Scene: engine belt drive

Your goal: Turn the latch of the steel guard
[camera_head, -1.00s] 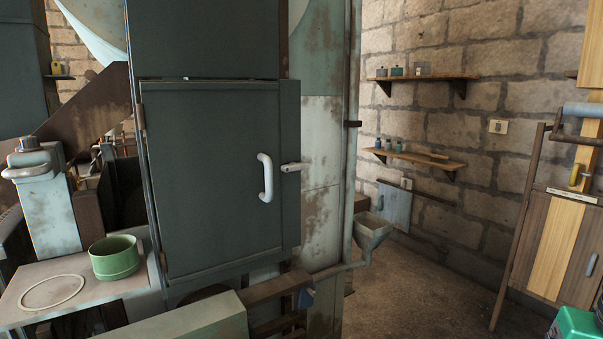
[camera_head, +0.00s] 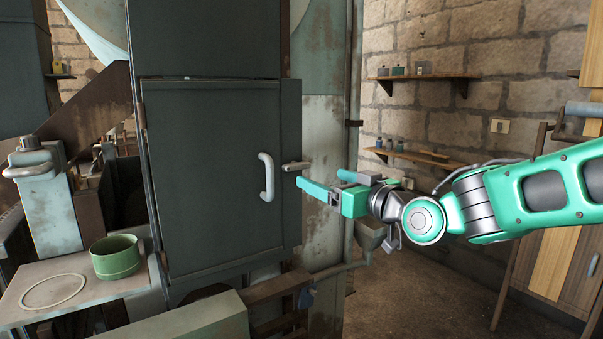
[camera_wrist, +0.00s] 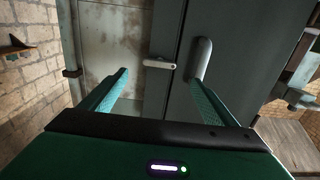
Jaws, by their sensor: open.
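The steel guard (camera_head: 210,130) is a dark grey-green door panel, closed flat in its frame. Its latch (camera_head: 296,166) is a small pale lever at the right edge, lying roughly level; it also shows in the wrist view (camera_wrist: 159,64). A pale upright handle (camera_head: 267,177) is fixed on the guard left of the latch, and in the wrist view (camera_wrist: 201,60) it stands right of the latch. My gripper (camera_head: 318,179) is open and empty, just right of and slightly below the latch. In the wrist view the latch lies beyond and between the two fingers (camera_wrist: 160,78), apart from both.
A green bowl (camera_head: 115,257) and a thin ring (camera_head: 53,291) sit on a pale ledge at lower left. A funnel (camera_head: 370,236) stands behind my gripper. Shelves (camera_head: 420,158) hang on the stone wall. The floor (camera_head: 400,300) at lower right is clear.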

